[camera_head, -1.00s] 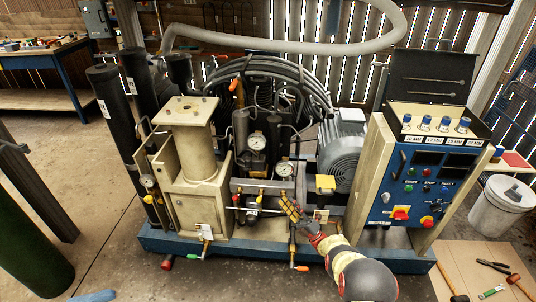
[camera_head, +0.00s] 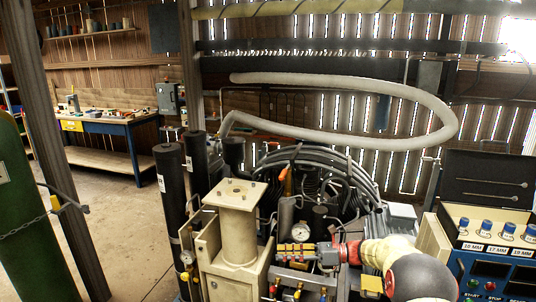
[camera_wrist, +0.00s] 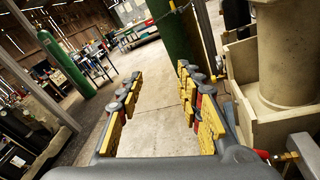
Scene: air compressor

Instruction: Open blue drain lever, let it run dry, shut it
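My gripper (camera_head: 280,252), with yellow finger pads, is in front of the gauges and above these handles, pointing left. In the wrist view my gripper (camera_wrist: 160,72) is open, with nothing between its fingers. There, a small brass fitting with a red end (camera_wrist: 264,155) shows to its right, apart from the fingers.
A blue control panel (camera_head: 490,275) stands at the right. Black cylinders (camera_head: 171,205) stand left of the tower. A thick pale hose (camera_head: 340,84) loops behind. A green cylinder (camera_head: 30,220) and a workbench (camera_head: 110,127) are at the left, with open floor (camera_head: 115,215) between.

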